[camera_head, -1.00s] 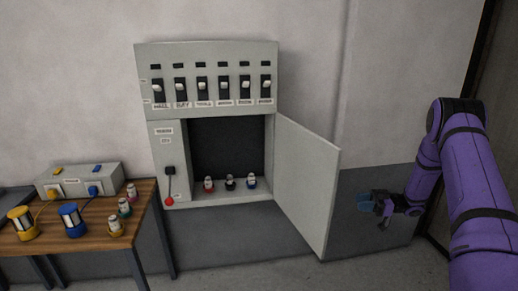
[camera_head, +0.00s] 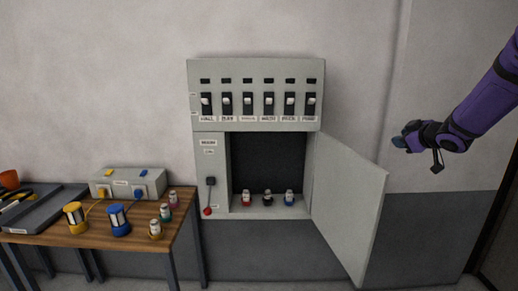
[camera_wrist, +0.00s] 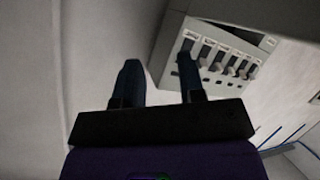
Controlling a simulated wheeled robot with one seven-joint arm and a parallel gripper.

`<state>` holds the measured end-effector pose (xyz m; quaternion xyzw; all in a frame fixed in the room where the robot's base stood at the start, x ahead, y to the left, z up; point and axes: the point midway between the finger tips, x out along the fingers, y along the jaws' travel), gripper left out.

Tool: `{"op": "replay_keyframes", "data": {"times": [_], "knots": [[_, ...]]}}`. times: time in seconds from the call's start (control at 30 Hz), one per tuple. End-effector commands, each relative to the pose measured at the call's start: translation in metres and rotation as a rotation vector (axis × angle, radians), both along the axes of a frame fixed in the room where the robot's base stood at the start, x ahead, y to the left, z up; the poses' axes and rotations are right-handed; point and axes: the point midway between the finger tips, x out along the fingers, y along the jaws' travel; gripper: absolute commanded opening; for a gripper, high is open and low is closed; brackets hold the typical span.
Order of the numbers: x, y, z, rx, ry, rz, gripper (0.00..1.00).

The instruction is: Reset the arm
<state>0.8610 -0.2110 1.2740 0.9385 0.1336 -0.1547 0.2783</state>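My gripper (camera_head: 402,142) hangs in the air at the right of the head view, in front of the wall and to the right of the cabinet's open door. In the wrist view my gripper (camera_wrist: 160,82) has its two dark fingers spread apart, with nothing between them. The purple arm reaches in from the upper right. The grey cabinet (camera_head: 215,150) is on the wall, and its row of labelled switches also shows in the wrist view, beyond the right finger.
The cabinet door (camera_head: 347,205) stands open to the right.

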Motion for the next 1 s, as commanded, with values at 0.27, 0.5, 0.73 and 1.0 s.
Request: {"op": "replay_keyframes", "data": {"times": [0.27,0.5,0.73,1.0], "knots": [[-0.072,0.019,0.064,0.002,0.066,-0.264,0.36],[-0.156,0.040,0.087,0.063,0.185,-0.441,0.36],[-0.248,0.070,0.086,0.157,0.345,-0.547,0.36],[-0.360,0.112,0.064,0.277,0.579,-0.577,0.36]]}}
